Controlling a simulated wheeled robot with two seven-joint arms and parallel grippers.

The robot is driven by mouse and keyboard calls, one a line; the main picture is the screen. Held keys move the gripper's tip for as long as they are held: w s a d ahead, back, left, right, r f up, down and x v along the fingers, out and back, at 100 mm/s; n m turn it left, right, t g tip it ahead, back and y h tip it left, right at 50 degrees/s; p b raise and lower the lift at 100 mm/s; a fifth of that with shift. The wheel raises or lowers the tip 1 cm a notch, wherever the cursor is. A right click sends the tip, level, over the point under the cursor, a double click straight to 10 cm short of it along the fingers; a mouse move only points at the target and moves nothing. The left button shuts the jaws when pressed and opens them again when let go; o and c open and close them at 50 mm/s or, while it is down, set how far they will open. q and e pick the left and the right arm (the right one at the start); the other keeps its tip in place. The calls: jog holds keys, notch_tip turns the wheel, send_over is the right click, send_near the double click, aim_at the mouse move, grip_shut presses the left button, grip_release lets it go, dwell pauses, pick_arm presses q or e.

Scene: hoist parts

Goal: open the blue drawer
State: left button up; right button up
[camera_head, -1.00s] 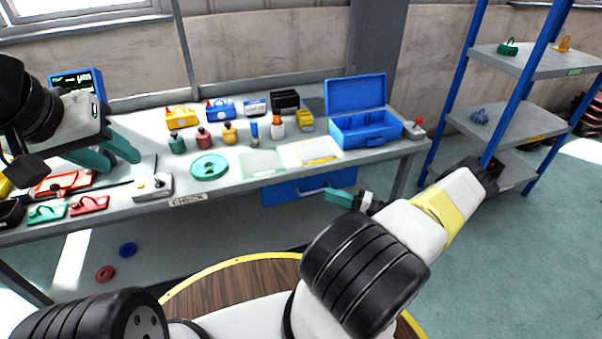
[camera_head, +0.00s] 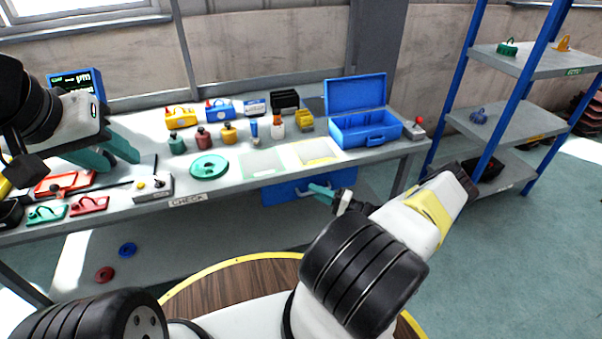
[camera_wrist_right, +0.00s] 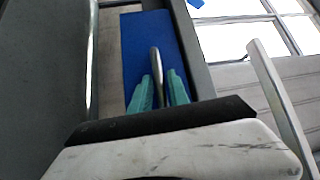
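The blue drawer (camera_head: 284,194) hangs under the workbench top, and its front looks flush below the bench edge. Its metal handle (camera_wrist_right: 156,64) shows in the right wrist view, standing out from the blue front (camera_wrist_right: 135,38). My right gripper (camera_head: 318,190) is at the drawer front. In the right wrist view its teal fingers (camera_wrist_right: 160,88) lie on either side of the handle, with small gaps visible, so it looks open around it. In the head view the arm and gripper hide part of the handle. My left gripper (camera_head: 112,156) is over the bench's left side, apparently open and empty.
The workbench (camera_head: 228,186) carries a blue toolbox (camera_head: 365,130) with its lid up, a green disc (camera_head: 209,167), several bottles and small parts. A blue-posted shelf (camera_head: 515,125) stands at the right. A round wooden table (camera_head: 235,285) is in front of me.

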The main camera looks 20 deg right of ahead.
grip_shut()
dwell(1.4)
